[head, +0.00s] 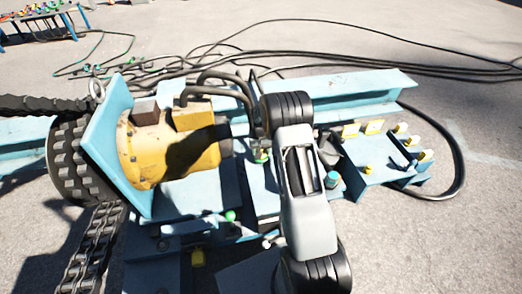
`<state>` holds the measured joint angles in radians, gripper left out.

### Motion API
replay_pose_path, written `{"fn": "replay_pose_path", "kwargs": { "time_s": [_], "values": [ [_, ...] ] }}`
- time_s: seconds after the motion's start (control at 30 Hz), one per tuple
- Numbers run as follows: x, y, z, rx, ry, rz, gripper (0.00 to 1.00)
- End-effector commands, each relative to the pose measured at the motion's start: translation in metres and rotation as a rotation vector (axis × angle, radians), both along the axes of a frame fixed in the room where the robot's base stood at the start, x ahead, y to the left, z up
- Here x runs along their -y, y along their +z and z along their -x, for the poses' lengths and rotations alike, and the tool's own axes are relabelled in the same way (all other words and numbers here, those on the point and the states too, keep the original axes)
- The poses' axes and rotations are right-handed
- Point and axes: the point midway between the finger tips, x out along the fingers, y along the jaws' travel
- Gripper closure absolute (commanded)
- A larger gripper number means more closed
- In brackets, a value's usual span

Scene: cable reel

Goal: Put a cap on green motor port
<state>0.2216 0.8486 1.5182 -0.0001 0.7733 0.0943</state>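The yellow motor (150,150) is bolted to a light blue upright plate (125,145) left of centre. Dark hoses (222,74) arch from its top toward the right. A small green fitting (261,156) shows beside my arm, right of the motor; I cannot tell whether it is the port or a cap. Another small green piece (230,215) sits lower on the blue frame. My gripper (259,138) seems to be down behind the far black joint of my arm, close to the green fitting. Its fingers are mostly hidden, and whether it holds anything cannot be seen.
A blue bracket (395,172) at right carries several yellow and white fittings. A teal piece (332,180) stands beside my arm. A blue table (38,22) with coloured small parts is at top left. Cables (300,55) cross the ground behind; a chain (90,250) hangs lower left.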

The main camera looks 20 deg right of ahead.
Motion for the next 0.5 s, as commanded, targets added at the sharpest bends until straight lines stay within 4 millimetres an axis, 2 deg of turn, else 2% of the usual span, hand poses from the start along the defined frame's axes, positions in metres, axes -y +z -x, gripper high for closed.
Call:
{"fn": "replay_pose_path", "kwargs": {
  "time_s": [0.37, 0.4, 0.5],
  "values": [
    [0.0001, -0.0059, 0.0000, 0.000, 0.000, 0.000, 0.78],
    [0.0000, -0.0059, -0.0001, 0.000, 0.000, 0.000, 0.48],
    [0.0000, -0.0053, -0.0001, 0.000, 0.000, 0.000, 0.39]
  ]
}}
